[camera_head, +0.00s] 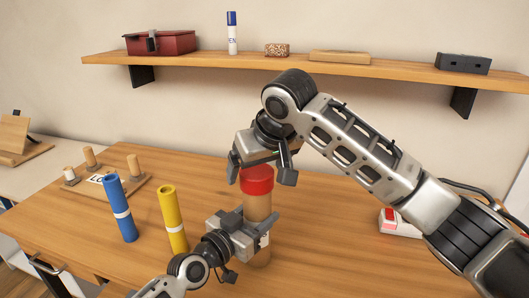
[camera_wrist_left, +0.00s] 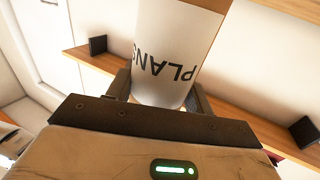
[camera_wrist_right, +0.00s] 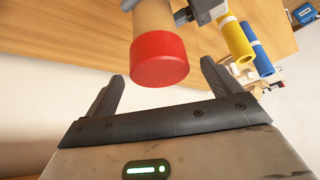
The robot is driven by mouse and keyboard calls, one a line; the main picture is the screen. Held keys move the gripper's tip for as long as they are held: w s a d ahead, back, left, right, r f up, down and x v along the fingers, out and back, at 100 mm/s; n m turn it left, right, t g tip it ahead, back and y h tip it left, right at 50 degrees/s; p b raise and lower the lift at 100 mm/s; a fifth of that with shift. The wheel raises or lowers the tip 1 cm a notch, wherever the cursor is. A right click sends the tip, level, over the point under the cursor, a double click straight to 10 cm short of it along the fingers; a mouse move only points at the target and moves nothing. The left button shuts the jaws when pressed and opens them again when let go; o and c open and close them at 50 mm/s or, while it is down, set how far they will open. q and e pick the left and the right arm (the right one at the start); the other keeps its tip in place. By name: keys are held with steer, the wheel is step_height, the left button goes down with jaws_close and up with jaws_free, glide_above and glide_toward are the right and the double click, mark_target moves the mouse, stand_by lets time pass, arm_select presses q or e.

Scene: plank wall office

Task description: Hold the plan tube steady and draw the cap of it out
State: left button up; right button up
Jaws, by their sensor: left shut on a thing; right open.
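The plan tube (camera_head: 258,207) stands upright on the table, a tan cylinder with a red cap (camera_head: 257,180) on its top end. Its white label with the word PLANS (camera_wrist_left: 172,55) shows in the left wrist view. My left gripper (camera_head: 262,232) is shut on the tube's body below the cap. My right gripper (camera_head: 262,172) is open at the cap's height. In the right wrist view the red cap (camera_wrist_right: 160,60) lies ahead of and between the open fingers, with nothing held. The tube's lower part is partly hidden by my left gripper.
A blue roll (camera_head: 119,208) and a yellow roll (camera_head: 172,218) stand left of the tube. Behind them is a wooden board with pegs (camera_head: 120,190). A red and white object (camera_head: 399,223) lies at the right. A wall shelf (camera_head: 200,61) holds several items above.

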mark_target(257, 170)
steer(key=shift+x, duration=0.9)
steer(key=shift+c, duration=0.3)
steer(key=c, duration=1.2)
steer(key=shift+c, duration=0.2)
steer(key=shift+r, duration=0.25)
steer(key=shift+r, duration=1.1)
steer(key=shift+r, duration=0.15)
steer(key=shift+r, duration=1.35)
arm_select(q)
steer(key=o, duration=1.5)
steer(key=shift+c, duration=0.2)
